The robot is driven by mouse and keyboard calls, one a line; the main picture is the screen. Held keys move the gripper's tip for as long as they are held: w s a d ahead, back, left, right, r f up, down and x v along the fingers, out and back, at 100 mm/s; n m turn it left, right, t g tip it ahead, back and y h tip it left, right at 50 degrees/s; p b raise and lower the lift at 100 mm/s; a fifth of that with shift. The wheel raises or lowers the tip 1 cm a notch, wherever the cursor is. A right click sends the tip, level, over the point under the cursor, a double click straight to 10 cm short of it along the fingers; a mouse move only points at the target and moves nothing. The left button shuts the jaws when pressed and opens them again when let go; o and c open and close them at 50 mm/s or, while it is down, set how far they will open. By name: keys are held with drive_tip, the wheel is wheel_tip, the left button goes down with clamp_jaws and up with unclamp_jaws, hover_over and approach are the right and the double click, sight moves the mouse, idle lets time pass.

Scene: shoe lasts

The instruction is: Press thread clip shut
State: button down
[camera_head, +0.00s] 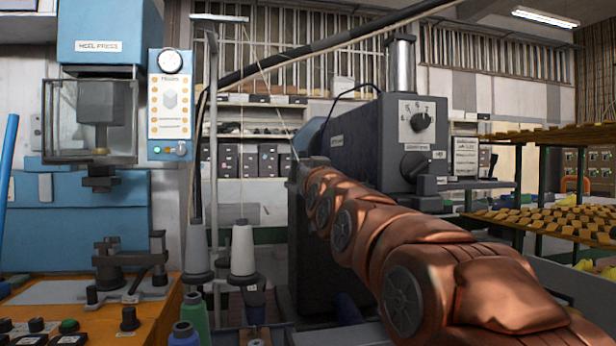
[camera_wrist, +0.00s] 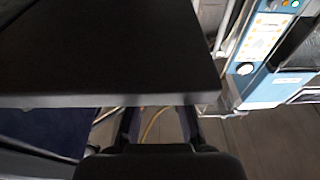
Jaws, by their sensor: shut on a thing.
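My copper-coloured arm reaches from the lower right of the head view to the dark sewing machine (camera_head: 350,135); its far end hides my gripper there. In the wrist view my gripper (camera_wrist: 160,118) shows at bottom centre, its two dark fingers running up under a large dark panel (camera_wrist: 105,50). The panel covers the fingertips. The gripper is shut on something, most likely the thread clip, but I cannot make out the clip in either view. A thin pale thread (camera_head: 268,95) slopes from the stand's top down to the machine beside the arm's end.
A white thread cone (camera_head: 243,250) and a grey cone (camera_head: 196,245) stand left of the machine. The blue heel press (camera_head: 105,40) fills the left and shows in the wrist view (camera_wrist: 262,45). Racks of yellow pieces (camera_head: 550,215) stand at right.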

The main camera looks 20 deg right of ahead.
idle(0.4)
drive_tip(key=c, duration=1.2)
unclamp_jaws()
drive_tip(key=shift+o, duration=0.2)
drive_tip(key=shift+s, duration=0.1)
drive_tip(key=v, duration=1.2)
